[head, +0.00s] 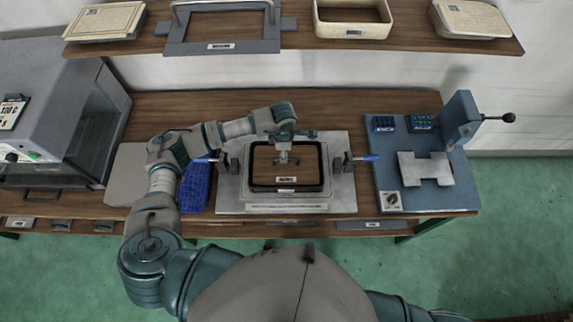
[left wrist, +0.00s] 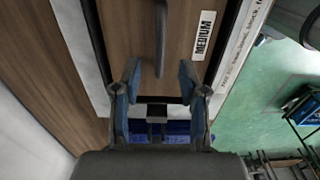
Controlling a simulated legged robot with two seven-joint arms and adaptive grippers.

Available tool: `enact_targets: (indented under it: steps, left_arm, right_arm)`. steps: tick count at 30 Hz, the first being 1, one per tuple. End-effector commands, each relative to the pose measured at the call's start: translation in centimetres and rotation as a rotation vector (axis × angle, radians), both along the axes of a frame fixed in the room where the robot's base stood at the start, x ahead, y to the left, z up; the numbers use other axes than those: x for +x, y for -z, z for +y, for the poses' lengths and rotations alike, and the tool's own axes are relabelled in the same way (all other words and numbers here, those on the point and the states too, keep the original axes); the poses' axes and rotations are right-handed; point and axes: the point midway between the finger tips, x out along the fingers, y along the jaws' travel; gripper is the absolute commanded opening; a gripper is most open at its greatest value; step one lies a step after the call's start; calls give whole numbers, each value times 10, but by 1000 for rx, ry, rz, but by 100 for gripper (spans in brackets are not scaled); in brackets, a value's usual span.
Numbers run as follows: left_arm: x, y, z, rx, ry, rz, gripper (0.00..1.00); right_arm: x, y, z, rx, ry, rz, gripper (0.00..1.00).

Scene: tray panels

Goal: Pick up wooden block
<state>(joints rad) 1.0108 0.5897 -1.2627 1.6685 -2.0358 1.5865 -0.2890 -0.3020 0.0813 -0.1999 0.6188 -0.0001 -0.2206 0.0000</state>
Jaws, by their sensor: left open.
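A wood-brown panel (head: 262,170) lies inside a black rectangular frame (head: 254,184) on a light grey fixture (head: 340,196). No separate wooden block stands out; I cannot tell whether this panel is it. My left gripper (head: 286,159) is over the panel in the head view. In the left wrist view its two fingers are apart, with nothing clearly held between them (left wrist: 159,80). A grey bar (left wrist: 161,38) shows just beyond the fingertips, in front of the wood surface (left wrist: 130,35). I cannot tell if anything touches. My right gripper is out of view.
Clamps with blue handles (head: 366,158) flank the frame. A blue bin (head: 195,188) is at left, near a grey machine (head: 45,110). A blue station (head: 440,195) with a grey plate (head: 426,168) is at right. A shelf (head: 405,35) with trays runs along the back.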

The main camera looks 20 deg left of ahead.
Motion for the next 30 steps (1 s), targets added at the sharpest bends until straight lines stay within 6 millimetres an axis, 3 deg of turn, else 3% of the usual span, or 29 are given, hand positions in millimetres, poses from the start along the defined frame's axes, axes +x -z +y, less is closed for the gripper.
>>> enact_targets:
  steps: [12,20,21,26,30]
  left_arm:
    - [3,50,-9,-1,-2,4,42]
    - [4,56,-9,-1,0,1,42]
    - [4,56,-9,-1,0,1,40]
    - [4,56,-9,-1,-1,1,0]
    - [4,55,-9,-1,-1,1,0]
  right_arm:
    - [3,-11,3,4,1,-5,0]
    - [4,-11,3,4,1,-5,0]
    - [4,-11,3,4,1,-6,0]
    - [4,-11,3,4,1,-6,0]
    - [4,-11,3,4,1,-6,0]
